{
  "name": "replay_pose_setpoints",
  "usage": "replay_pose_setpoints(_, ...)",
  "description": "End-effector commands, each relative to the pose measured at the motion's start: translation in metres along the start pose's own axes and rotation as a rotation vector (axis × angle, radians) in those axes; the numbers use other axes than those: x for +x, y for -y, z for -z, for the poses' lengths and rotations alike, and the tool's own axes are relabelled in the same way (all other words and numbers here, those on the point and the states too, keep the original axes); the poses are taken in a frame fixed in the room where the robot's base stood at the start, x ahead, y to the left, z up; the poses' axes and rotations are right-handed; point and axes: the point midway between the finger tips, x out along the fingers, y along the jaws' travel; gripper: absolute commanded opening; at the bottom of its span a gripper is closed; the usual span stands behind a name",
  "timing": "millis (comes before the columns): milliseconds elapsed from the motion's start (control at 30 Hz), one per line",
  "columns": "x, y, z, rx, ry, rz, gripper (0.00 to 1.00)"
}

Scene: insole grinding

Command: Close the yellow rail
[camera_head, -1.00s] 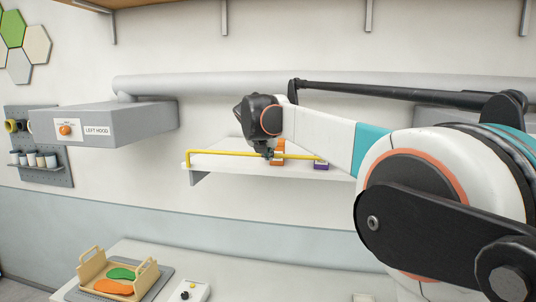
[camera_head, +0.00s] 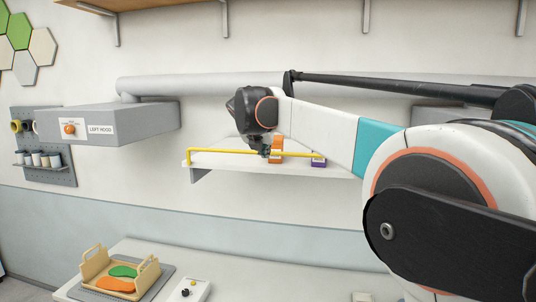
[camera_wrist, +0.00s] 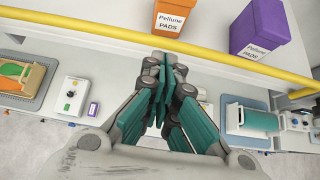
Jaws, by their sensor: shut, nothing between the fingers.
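The yellow rail (camera_head: 218,152) runs along the front edge of the white wall shelf (camera_head: 212,162), with a short upright at its left end. In the wrist view the yellow rail (camera_wrist: 90,32) crosses the upper part of the picture, in front of the pad boxes. My gripper (camera_head: 264,152) is at the rail near the middle of the shelf. In the wrist view my gripper (camera_wrist: 170,72) is shut and empty, its fingertips just below the rail. Whether the fingers touch the rail I cannot tell.
An orange box (camera_wrist: 183,16) and a purple box (camera_wrist: 263,30) stand on the shelf behind the rail. The left hood (camera_head: 110,122) juts out at the left. Below, a wooden tray (camera_head: 152,272) with insoles and a control box (camera_head: 188,291) are on a bench.

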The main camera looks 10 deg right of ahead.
Motion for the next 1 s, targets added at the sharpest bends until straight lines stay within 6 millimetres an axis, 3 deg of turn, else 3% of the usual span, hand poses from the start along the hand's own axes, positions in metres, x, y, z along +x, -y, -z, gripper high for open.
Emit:
replay_pose_setpoints(400, -0.032, 0.001, -0.059, 0.002, -0.001, 0.001, 0.00)
replay_pose_setpoints(667, -0.040, 0.002, -0.072, 0.008, -0.002, 0.001, 0.00)
replay_pose_setpoints(767, -0.038, 0.009, -0.061, 0.063, -0.010, 0.001, 0.00)
replay_pose_setpoints(833, -0.036, 0.020, -0.043, 0.148, -0.022, 0.001, 0.00)
replay_pose_setpoints(1000, -0.030, 0.059, 0.030, 0.481, -0.070, 0.009, 0.00)
